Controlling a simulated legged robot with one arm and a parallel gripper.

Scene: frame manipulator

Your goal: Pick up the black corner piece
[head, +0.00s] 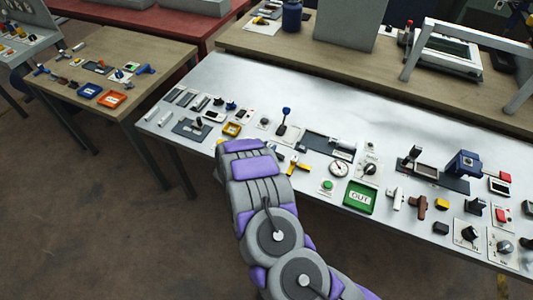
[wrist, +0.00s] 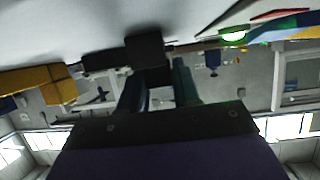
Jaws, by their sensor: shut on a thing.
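In the wrist view, my gripper (wrist: 157,76) has its two dark fingers closed on a small black block (wrist: 148,52), which looks like the black corner piece. The block sits between the fingertips, close against the pale table surface; I cannot tell whether it touches it. Its exact corner shape is too dark to make out. In the head view, my own purple and grey arm reaches over the front edge of the white table (head: 240,85) and hides the gripper and the held piece.
Close by on the table are a yellow-handled tool (head: 297,166), a green button (head: 327,186), a round gauge (head: 339,169) and a green OUT tray (head: 360,197). A wooden table (head: 125,55) with tools stands left. The floor in front is clear.

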